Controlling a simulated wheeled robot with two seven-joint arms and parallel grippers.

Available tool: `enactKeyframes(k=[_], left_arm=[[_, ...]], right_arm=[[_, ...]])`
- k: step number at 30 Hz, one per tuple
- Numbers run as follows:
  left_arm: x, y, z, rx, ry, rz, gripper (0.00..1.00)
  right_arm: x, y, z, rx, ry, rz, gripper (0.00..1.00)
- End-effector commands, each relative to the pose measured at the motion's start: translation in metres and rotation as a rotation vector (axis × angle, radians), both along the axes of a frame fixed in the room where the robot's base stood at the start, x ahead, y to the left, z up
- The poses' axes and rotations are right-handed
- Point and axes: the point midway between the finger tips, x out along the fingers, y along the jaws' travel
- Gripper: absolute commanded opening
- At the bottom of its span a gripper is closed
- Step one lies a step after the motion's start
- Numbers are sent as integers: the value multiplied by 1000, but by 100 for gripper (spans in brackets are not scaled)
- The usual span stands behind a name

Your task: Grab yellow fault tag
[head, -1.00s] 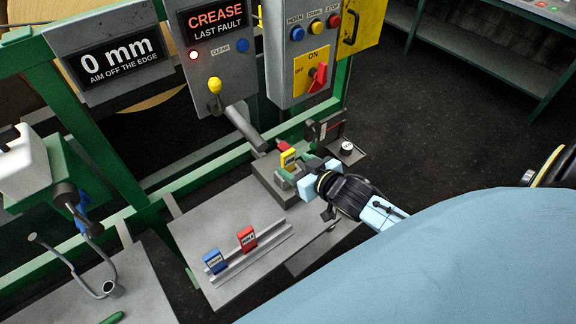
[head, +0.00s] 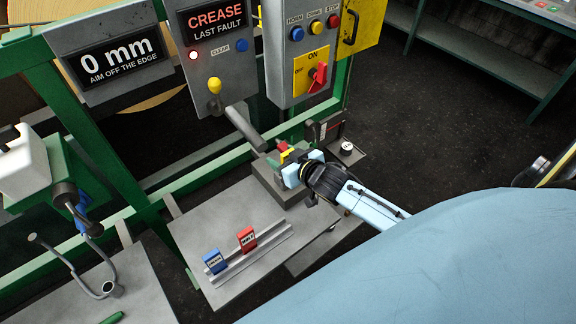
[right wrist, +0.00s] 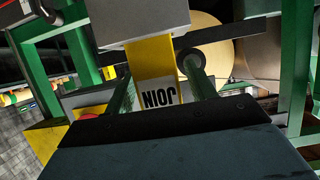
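The yellow fault tag (right wrist: 154,62) carries a white label reading JOIN, upside down in the right wrist view. It meets a grey block (right wrist: 128,20) at the top of that view. In the head view only a sliver of the tag (head: 286,155) shows, mostly hidden by my right gripper (head: 284,158). The right gripper is at the tag over the grey block on the table's far right corner. Its two green fingers (right wrist: 160,92) stand on either side of the tag, with apparent gaps, so it looks open. My left gripper is not in view.
A blue tag (head: 214,261) and a red tag (head: 246,239) stand in a metal rail (head: 250,258) on the grey table (head: 195,222). A grey roller handle (head: 244,128) and green frame (head: 190,172) lie behind. A small red part (head: 283,147) is close by the gripper.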

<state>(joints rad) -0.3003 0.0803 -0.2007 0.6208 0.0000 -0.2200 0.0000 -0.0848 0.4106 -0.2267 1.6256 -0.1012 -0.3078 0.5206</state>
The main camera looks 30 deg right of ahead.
Motion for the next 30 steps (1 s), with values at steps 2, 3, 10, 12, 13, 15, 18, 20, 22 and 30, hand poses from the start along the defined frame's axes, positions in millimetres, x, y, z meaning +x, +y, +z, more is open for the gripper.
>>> enactKeyframes(k=[2, 3, 10, 12, 13, 15, 18, 20, 22, 30], left_arm=[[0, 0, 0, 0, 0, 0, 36], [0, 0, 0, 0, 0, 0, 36], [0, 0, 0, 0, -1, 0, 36], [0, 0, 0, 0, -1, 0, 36], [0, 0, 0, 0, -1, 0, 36], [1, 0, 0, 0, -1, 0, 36], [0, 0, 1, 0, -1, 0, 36], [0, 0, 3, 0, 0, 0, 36], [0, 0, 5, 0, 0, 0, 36], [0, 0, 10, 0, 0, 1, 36]], right_arm=[[0, 0, 0, 0, 0, 0, 45], [0, 0, 0, 0, 0, 0, 40], [0, 0, 0, 0, 0, 0, 14], [0, 0, 0, 0, 0, 0, 14], [0, 0, 0, 0, 0, 0, 14], [0, 0, 1, 0, 0, 0, 14], [0, 0, 7, 0, -1, -1, 14], [0, 0, 15, 0, -3, 0, 14], [0, 0, 28, 0, -4, 1, 14], [0, 0, 81, -1, -2, 2, 14]])
